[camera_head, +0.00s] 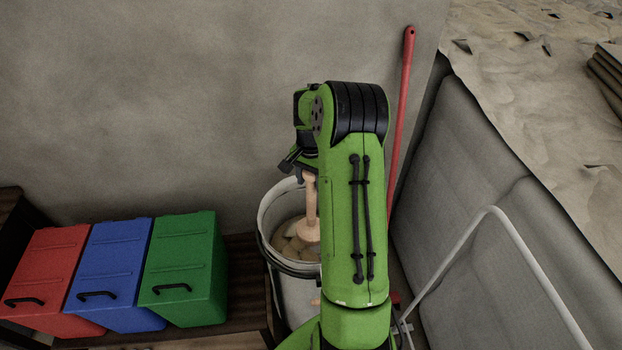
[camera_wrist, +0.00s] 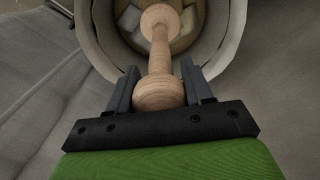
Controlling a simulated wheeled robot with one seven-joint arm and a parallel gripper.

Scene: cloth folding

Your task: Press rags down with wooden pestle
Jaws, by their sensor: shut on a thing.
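My gripper (camera_wrist: 160,92) is shut on the upper knob of the wooden pestle (camera_wrist: 160,60), one black finger on each side of it. In the head view the pestle (camera_head: 311,206) hangs roughly upright below my gripper (camera_head: 299,168), with its broad lower end inside a white bucket (camera_head: 268,222). Brownish rags (camera_head: 289,243) lie in the bucket around and below the pestle's end. In the wrist view the rags (camera_wrist: 132,20) show beside the pestle inside the bucket's rim (camera_wrist: 237,30). I cannot tell how firmly the pestle touches them. My arm hides the bucket's right side.
Red (camera_head: 50,265), blue (camera_head: 110,262) and green (camera_head: 187,262) lidded bins stand on a low shelf at the left. A red pole (camera_head: 403,110) leans on the wall behind my arm. A grey padded piece (camera_head: 490,180) and a white curved tube (camera_head: 520,245) stand at the right.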

